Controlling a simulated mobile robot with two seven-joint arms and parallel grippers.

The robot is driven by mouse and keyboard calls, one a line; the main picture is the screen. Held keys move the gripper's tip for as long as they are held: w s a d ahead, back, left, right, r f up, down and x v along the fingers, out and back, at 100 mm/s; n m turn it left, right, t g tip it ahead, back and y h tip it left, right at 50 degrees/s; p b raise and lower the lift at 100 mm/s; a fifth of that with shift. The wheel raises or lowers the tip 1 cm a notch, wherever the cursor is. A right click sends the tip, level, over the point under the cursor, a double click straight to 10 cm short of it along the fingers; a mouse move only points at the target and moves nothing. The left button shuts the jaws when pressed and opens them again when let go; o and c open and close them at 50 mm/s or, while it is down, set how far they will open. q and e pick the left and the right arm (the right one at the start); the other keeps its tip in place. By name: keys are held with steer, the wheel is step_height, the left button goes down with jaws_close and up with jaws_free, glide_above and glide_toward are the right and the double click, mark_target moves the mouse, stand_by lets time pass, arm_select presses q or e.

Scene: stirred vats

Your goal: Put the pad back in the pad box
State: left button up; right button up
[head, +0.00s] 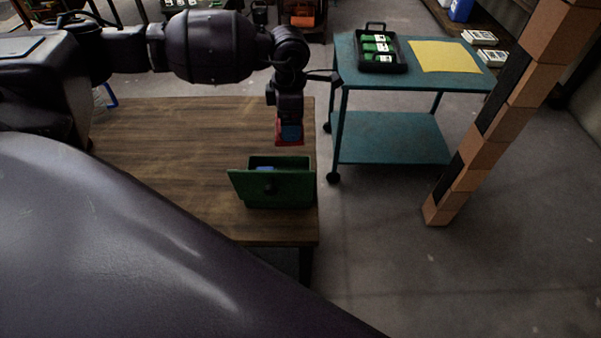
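The green pad box (295,164) stands near the right edge of the wooden table. Its lid (252,189), with a dark knob, is open and tilted toward me. Something small and blue shows inside the box. My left gripper (290,122) points down above the far side of the box. It appears shut on a small red and blue pad (290,140), apart from the box. The fingertips are small and dark, and partly hard to make out. My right gripper is not in view.
The wooden table (165,150) is clear left of the box. A teal cart (385,138) stands to the right, with a black tray (392,65) of green and white items and a yellow sheet (444,56) on top. A brick-patterned post (485,125) stands further right.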

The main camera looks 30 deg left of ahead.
arm_select(q)
steer(key=shift+w+f, duration=0.1)
steer(key=shift+s, duration=0.25)
steer(key=shift+f, duration=0.2)
step_height(320, 180, down, 14)
steer(key=shift+w+f, duration=0.1)
steer(key=shift+f, duration=0.85)
step_height(320, 180, down, 3)
steer(key=shift+r, duration=0.1)
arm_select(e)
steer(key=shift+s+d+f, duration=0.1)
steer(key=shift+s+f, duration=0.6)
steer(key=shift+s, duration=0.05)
arm_select(q)
steer(key=shift+f+b, duration=0.3)
steer(key=shift+f, duration=0.2)
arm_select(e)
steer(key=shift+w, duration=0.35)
